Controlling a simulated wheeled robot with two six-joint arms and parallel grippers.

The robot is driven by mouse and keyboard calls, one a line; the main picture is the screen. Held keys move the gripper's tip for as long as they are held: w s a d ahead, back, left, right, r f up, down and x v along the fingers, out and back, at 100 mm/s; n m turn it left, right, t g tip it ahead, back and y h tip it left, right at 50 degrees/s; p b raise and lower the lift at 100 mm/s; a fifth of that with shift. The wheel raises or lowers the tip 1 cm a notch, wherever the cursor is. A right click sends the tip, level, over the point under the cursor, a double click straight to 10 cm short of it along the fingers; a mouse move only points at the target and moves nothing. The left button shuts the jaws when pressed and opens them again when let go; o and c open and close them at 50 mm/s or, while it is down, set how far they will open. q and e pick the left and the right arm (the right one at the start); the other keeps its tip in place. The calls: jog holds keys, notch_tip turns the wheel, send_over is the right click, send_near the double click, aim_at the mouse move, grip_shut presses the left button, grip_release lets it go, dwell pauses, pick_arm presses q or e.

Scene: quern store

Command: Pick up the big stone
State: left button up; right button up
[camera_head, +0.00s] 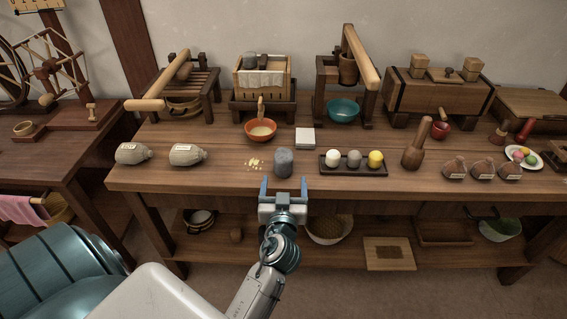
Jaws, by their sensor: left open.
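A grey, rounded upright stone (284,163) stands near the front edge of the wooden table, just beyond my left gripper. My left gripper (284,185) is open and empty, its two blue fingers pointing toward the stone, one to each side of its line. The fingertips are close to the stone's near side; I cannot tell whether they touch it. Another dark grey stone (250,60) lies on top of the cloth-lined wooden box at the back. My right gripper is not in view.
Left of the stone lie yellow crumbs (255,164) and an orange bowl (261,131). Right of it is a dark tray (331,171) with three small rounded pieces. A white block (306,138) lies behind. Two labelled sacks (187,154) lie further left.

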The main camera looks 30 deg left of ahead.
aim_at(284, 167)
pick_arm(q)
jog(key=x, duration=0.4)
jog(key=shift+w+a+p, duration=0.1)
jog(key=shift+p, duration=0.3)
jog(key=shift+w+a, duration=0.2)
jog(key=shift+w, duration=0.1)
jog(key=shift+w+a+r, duration=0.1)
jog(key=shift+w+a, duration=0.2)
jog(key=shift+w, duration=0.1)
jog(key=p+x, duration=0.1)
jog(key=x, duration=0.2)
jog(key=shift+a, duration=0.25)
jog(key=shift+w+a, duration=0.3)
jog(key=shift+w, duration=0.2)
jog(key=c, duration=1.3)
jog(key=shift+c, duration=1.1)
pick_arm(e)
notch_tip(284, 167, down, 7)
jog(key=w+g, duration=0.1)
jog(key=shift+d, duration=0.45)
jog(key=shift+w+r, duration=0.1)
